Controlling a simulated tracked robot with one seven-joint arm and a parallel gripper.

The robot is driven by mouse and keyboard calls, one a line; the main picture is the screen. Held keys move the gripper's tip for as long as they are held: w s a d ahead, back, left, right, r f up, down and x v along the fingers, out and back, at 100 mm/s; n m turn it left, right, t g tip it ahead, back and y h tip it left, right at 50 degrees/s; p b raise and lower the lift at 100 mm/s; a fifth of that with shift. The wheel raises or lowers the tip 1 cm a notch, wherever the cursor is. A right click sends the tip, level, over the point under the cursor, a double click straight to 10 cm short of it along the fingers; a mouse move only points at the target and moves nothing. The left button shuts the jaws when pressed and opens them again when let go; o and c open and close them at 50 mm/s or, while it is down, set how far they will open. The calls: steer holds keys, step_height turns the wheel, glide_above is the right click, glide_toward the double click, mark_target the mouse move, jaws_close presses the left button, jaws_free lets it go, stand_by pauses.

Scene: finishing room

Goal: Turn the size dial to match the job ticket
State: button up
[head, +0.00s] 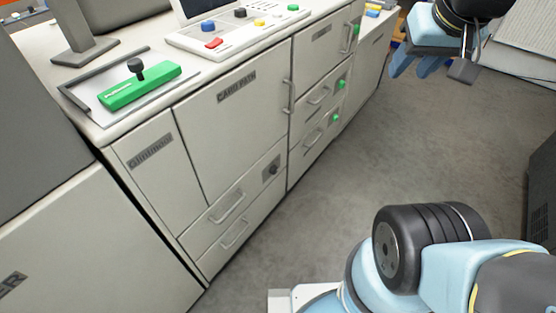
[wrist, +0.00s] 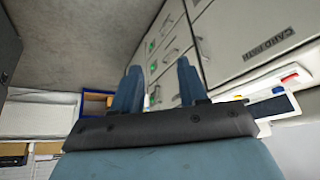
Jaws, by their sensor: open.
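In the head view, a control panel (head: 240,35) on the counter carries a blue round knob (head: 208,26), a black knob (head: 239,13) and several coloured buttons. I cannot tell which of these is the size dial, and I cannot pick out a job ticket. My gripper (head: 404,66) hangs at the upper right, well away from the panel and counter. In the wrist view my gripper (wrist: 159,84) is open, with nothing between its two blue fingers.
A green block with a black-knobbed lever (head: 140,88) sits on a grey tray (head: 80,104) at the counter's left. Below are the "CARD PATH" door (head: 235,120) and handled drawers. Green knobs (head: 335,117) stick out farther along. The grey floor (head: 400,140) is open.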

steer(key=o, duration=0.3)
steer(key=shift+w, duration=0.1)
steer(key=shift+o, duration=0.9)
steer(key=w+a+f+m+g+y, duration=0.1)
steer(key=w+a+f+m+g, duration=0.1)
steer(key=w, duration=0.3)
steer(key=shift+w+a+f+m+g+y, duration=0.15)
steer(key=shift+w+f+m+g+y, duration=0.2)
steer(key=shift+f+m, duration=0.4)
steer(key=w+a+f+m+g+y, duration=0.25)
steer(key=w+f+m+y, duration=0.35)
steer(key=w+f, duration=0.55)
steer(key=w+a+f+m+g+y, duration=0.3)
steer(key=w+f+m, duration=0.55)
steer(key=f, duration=0.65)
steer(key=m+t+y, duration=0.4)
steer(key=m+t, duration=1)
steer(key=m, duration=1.4)
glide_toward(276, 172)
steer(key=shift+h, duration=0.25)
steer(key=x, duration=0.8)
steer(key=shift+w+a+r, duration=0.15)
steer(key=shift+a+r, duration=0.15)
steer(key=shift+r, duration=0.05)
steer(key=shift+d, duration=0.1)
steer(key=c, duration=1.1)
